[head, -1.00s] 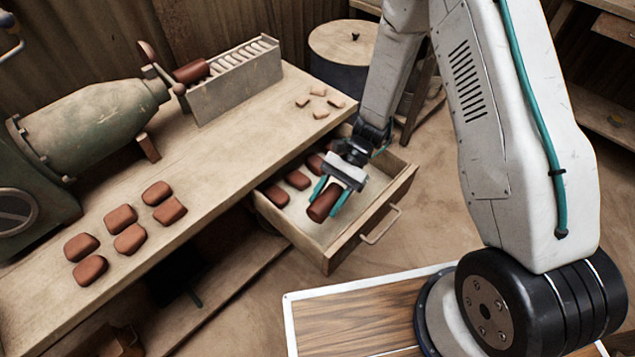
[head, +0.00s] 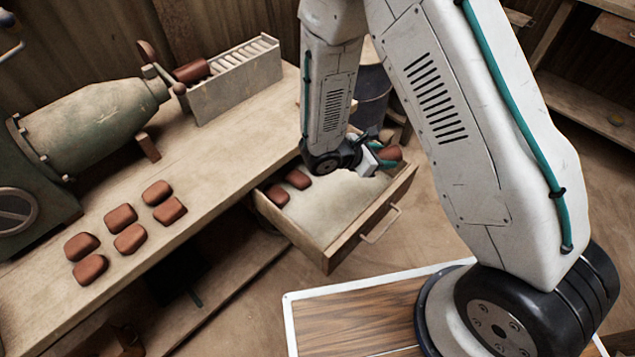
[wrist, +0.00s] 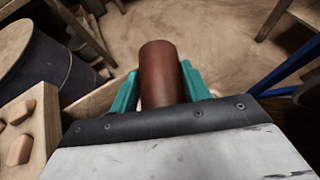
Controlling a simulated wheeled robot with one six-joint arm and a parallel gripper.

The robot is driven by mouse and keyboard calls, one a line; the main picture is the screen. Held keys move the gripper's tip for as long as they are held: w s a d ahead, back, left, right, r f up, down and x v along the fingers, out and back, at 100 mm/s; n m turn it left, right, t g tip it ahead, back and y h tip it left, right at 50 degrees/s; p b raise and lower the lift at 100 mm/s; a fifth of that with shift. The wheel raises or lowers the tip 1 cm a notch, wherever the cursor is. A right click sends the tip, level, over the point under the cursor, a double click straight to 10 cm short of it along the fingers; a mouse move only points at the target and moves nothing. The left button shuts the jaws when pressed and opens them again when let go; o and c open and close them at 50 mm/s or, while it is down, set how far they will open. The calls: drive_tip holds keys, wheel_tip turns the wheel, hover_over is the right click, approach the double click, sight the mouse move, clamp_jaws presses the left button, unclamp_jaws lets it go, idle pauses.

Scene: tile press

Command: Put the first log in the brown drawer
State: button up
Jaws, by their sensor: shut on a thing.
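My gripper (head: 384,157) is over the far right end of the open drawer. Its teal fingers are shut on a reddish-brown log (wrist: 160,72), seen between them in the wrist view. The log (head: 391,153) also shows in the head view, partly hidden by the gripper. The pale wooden drawer (head: 335,255) is pulled out from under the bench. Several reddish-brown pieces, including one at the left end (head: 277,195), lie in it along the bench side. My arm hides part of the drawer. I cannot tell whether the held log touches the drawer.
The bench (head: 215,165) carries several clay pieces (head: 121,218), a green machine (head: 95,125) and a slotted rack (head: 238,82) with a red-brown log at its left. A dark drum (head: 372,100) stands behind. Open floor lies right of the drawer.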

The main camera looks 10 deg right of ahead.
drive_tip(key=w+a+n+t+y, duration=0.1)
drive_tip(key=w+a+n+t, duration=0.1)
drive_tip(key=w+n+t, duration=0.15)
drive_tip(key=y, duration=0.1)
hover_over(359, 187)
drive_tip(key=shift+n+t, duration=0.25)
drive_tip(key=shift+n, duration=0.1)
wheel_tip(359, 187, down, 12)
drive_tip(key=shift+r, duration=0.25)
drive_tip(key=shift+f, duration=2.45)
drive_tip(key=o, duration=1.3)
drive_tip(key=shift+f, duration=0.1)
